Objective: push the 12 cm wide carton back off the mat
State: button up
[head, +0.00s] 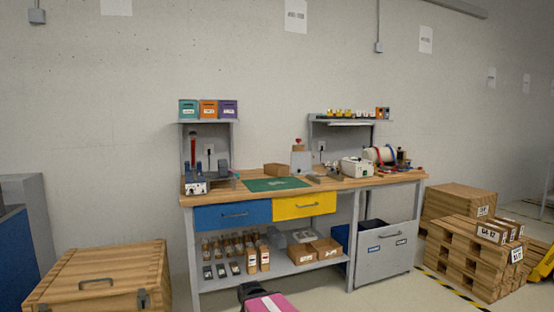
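A small brown carton (277,169) sits on the workbench at the back edge of the green mat (258,186). At this size I cannot tell how much of its base rests on the mat or how wide it is. The mat lies flat on the wooden bench top and carries a small pale patch near its middle. My gripper is not in view. A dark shape with a pink and white top shows at the bottom edge, and I cannot tell what it is.
The workbench (345,187) stands against the wall. A grey device (301,159) stands right of the carton, with a white box (357,168) and spool farther right. Tools stand at the left end. Wooden crates (105,272) flank the bench. Floor in front is partly clear.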

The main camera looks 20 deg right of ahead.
aim_at(277, 170)
jog(key=i+l, duration=0.15)
jog(key=l, duration=0.3)
jog(key=i+l, duration=0.1)
jog(key=l, duration=0.3)
jog(key=i+l, duration=0.15)
jog(key=l, duration=0.3)
jog(key=i+l, duration=0.15)
jog(key=l, duration=0.25)
jog(key=i+l, duration=0.1)
jog(key=l, duration=0.35)
